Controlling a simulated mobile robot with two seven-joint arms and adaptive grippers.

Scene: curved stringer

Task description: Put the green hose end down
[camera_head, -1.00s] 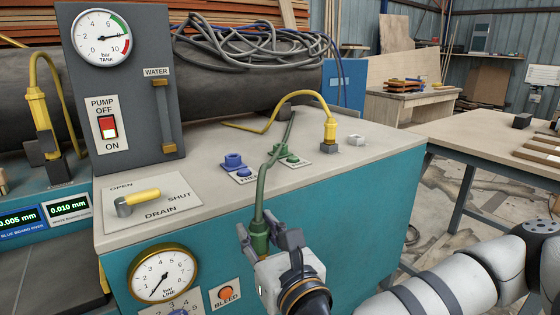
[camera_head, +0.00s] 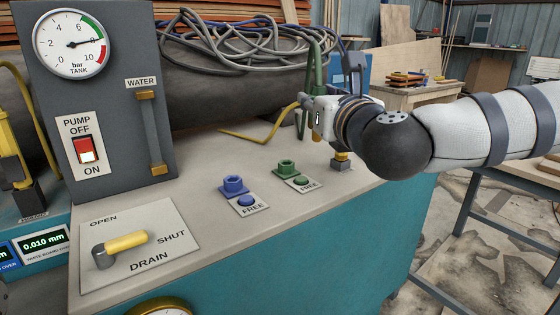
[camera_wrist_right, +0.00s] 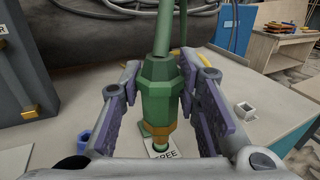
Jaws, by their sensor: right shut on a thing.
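My right gripper (camera_head: 330,103) is shut on the green hose end and holds it above the right part of the bench top. In the right wrist view the green hose end (camera_wrist_right: 157,97) is upright between the two fingers, its brass tip pointing down. The green hose (camera_head: 318,65) rises from the gripper. A green socket (camera_head: 286,168) stands on the bench with a "FREE" label, to the left of the gripper. A blue socket (camera_head: 233,186), also labelled "FREE", stands left of it. My left gripper is not in view.
The drain lever (camera_head: 126,242) is at the front left. Bare bench top lies around the sockets.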

